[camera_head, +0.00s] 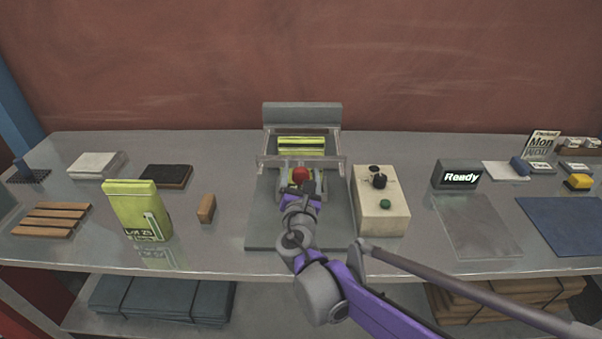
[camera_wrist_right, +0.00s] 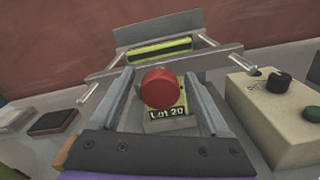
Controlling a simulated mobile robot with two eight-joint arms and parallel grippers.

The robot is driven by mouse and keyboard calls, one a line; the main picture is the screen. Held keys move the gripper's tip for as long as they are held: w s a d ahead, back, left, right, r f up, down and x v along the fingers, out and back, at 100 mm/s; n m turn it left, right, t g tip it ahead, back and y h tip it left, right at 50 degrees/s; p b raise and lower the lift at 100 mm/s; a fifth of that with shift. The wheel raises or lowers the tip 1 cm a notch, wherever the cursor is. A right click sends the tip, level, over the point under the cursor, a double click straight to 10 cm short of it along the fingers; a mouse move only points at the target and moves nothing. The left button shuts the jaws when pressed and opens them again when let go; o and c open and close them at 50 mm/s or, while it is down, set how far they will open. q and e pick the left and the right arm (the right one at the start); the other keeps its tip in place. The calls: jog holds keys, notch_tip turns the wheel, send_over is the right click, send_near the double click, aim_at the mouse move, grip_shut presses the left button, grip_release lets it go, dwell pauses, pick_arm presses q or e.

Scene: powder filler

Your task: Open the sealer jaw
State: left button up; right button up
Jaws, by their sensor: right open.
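The sealer (camera_head: 262,225) is a grey base with a raised back plate in the middle of the bench. Its jaw frame (camera_head: 345,168), a pale bar with side arms, spans the front of the sealer; it also shows in the wrist view (camera_wrist_right: 100,75). A red ball knob (camera_head: 300,174) sits at the front of the jaw. A lime pouch marked "Lot 20" (camera_wrist_right: 168,112) lies behind and below the knob. My right gripper (camera_head: 300,187) is open, its fingers on either side of the red knob (camera_wrist_right: 160,88) with gaps visible. My left gripper is out of view.
Right of the sealer stands a cream control box (camera_head: 381,215) with a black knob and green button, then a "Ready" display (camera_head: 458,175). Left are a standing lime "Lot 25" pouch (camera_head: 138,210), a wooden block (camera_head: 206,208) and a slatted rack (camera_head: 50,220).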

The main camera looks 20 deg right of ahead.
jog(key=v, duration=1)
jog(key=shift+s, duration=0.4)
jog(key=s+d+f+m+g, duration=0.8)
jog(key=s+d+f+m, duration=0.25)
jog(key=m, duration=0.65)
jog(key=s+a+f+m+g+y+p, duration=0.1)
jog(key=s+a+f+m+g+y, duration=0.3)
jog(key=s+m, duration=0.6)
notch_tip(320, 180, down, 3)
jog(key=shift+a+f+m+y, duration=0.1)
jog(key=shift+a+m+y, duration=0.4)
jog(key=shift+a+m, duration=0.6)
jog(key=shift+s, duration=0.1)
